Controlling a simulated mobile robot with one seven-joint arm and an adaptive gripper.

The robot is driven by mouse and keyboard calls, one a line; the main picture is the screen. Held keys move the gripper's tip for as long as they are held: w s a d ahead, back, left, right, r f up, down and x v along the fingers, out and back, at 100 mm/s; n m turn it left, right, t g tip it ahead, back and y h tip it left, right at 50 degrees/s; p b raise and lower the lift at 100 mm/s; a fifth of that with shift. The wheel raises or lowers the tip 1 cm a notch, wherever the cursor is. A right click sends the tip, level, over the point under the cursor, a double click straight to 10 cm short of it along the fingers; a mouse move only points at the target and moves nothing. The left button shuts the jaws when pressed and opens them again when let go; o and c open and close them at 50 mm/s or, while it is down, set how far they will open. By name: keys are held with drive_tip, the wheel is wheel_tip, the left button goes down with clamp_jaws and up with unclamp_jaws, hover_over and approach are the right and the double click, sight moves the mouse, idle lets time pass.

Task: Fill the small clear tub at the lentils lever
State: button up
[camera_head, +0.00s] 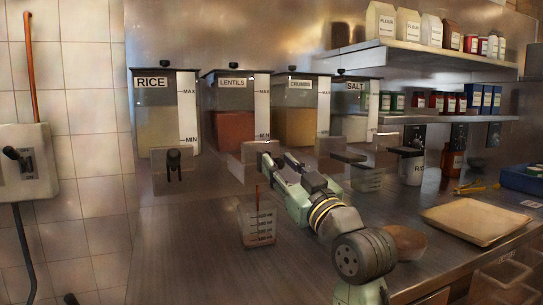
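The lentils dispenser (232,92) is the second from the left on the wall, with reddish lentils behind its clear front. My gripper (266,162) is at the front of this dispenser, where its lever would be. The lever is hidden by the gripper, and I cannot tell whether the fingers are open or shut. The small clear tub (259,228) stands upright on the steel counter below the lentils outlet. A thin reddish-brown stream (257,194) runs down into the tub's mouth. The level inside is hard to make out.
Rice (156,110), crumbs (299,105) and salt (352,100) dispensers flank the lentils. A brown bowl (405,243) and a pale board (476,222) lie to the right. The counter left of the tub is bare.

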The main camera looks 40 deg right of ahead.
drive_tip(key=v, duration=0.6)
idle(1.0)
drive_tip(key=shift+t, duration=0.3)
drive_tip(key=x, duration=0.7)
drive_tip(key=f+x, duration=0.1)
drive_tip(key=x, duration=0.3)
drive_tip(key=shift+w+p, duration=0.25)
drive_tip(key=shift+p, duration=0.05)
drive_tip(key=shift+w+d+r, duration=0.1)
drive_tip(key=shift+w+r, duration=0.05)
drive_tip(key=shift+w, duration=0.3)
